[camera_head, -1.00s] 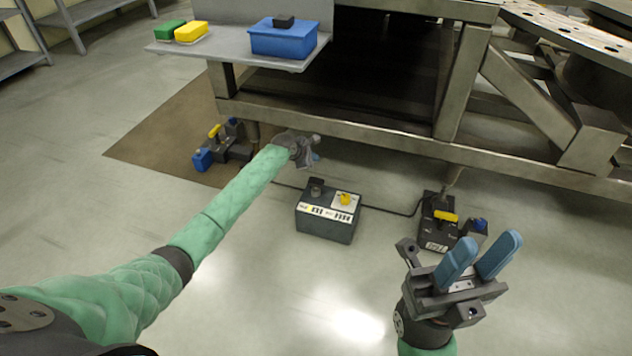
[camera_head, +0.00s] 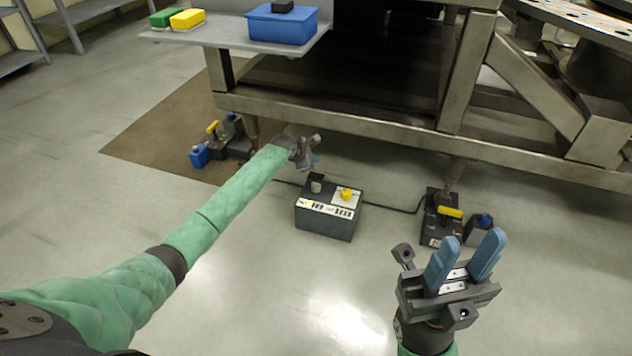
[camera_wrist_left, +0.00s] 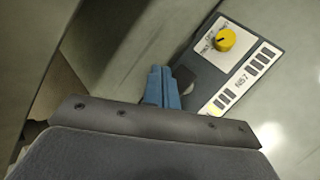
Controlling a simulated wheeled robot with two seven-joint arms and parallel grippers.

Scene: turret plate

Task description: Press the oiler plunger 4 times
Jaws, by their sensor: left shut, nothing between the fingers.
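A dark box (camera_head: 325,220) with a yellow knob (camera_head: 346,194) and a white label strip stands on the floor below the steel frame. A short grey cylinder (camera_head: 316,187) sits on its top left; I cannot tell for sure that this is the oiler plunger. My left gripper (camera_head: 315,160) is shut and empty, just above and behind the box. In the left wrist view its blue fingers (camera_wrist_left: 161,87) are together beside the box top (camera_wrist_left: 240,65), with the yellow knob to their right. They hide part of the box. My right gripper (camera_head: 470,248) is open and empty at the lower right.
Jack-like units with yellow handles stand on the floor at left (camera_head: 230,140) and right (camera_head: 440,222). A cable runs from the box to the right one. The steel frame beam (camera_head: 350,130) lies close behind my left gripper. A shelf (camera_head: 225,35) holds a blue case.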

